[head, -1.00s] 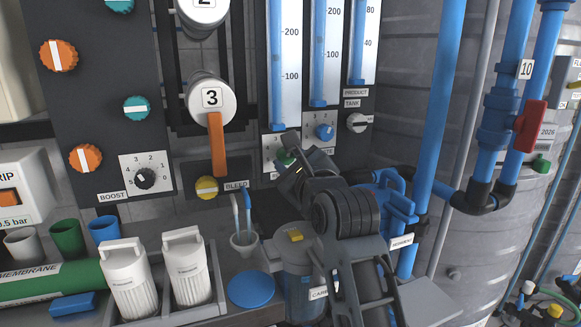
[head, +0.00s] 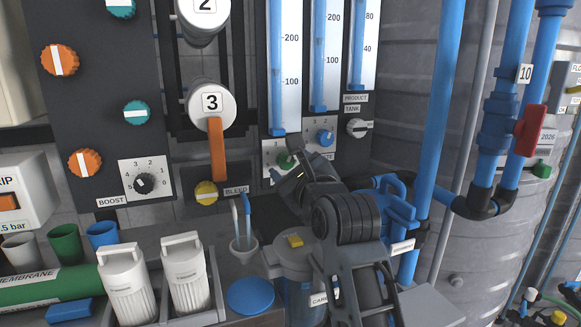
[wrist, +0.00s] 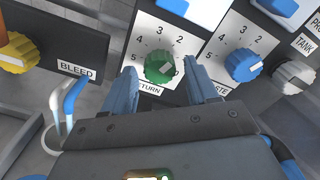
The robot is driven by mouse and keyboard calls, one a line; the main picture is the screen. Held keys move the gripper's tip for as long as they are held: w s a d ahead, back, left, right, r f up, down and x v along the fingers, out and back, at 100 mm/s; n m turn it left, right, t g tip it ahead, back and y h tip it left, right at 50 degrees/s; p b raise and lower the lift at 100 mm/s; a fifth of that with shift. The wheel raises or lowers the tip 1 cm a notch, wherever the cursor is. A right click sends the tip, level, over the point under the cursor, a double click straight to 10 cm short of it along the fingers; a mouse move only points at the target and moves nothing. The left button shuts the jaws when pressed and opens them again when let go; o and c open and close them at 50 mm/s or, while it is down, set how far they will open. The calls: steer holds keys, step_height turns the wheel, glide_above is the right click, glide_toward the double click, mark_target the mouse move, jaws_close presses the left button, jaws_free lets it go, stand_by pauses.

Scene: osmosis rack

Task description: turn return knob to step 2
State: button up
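The return knob (wrist: 160,68) is green, on a white dial plate with printed numbers and a partly hidden RETURN label (wrist: 149,88). Its pale mark points to the right, slightly up; the exact number is unclear. In the head view the knob (head: 285,160) shows just past my gripper (head: 284,178), which hides part of its dial. In the wrist view my gripper (wrist: 160,72) is open, with one blue finger on each side of the knob. Gaps show between knob and fingers, and I see no contact.
A blue knob (wrist: 243,65) on its own dial is close to the right finger, with a grey TANK knob (wrist: 294,76) beyond. A yellow BLEED knob (wrist: 17,53) is at the left. Blue and white sticks stand in a cup (head: 243,248) below the panel.

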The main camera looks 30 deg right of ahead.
steer(key=s, duration=0.2)
steer(key=s+a, duration=0.1)
steer(key=s, duration=0.4)
steer(key=shift+s+a, duration=0.2)
steer(key=shift+s, duration=0.15)
stand_by(0.5)
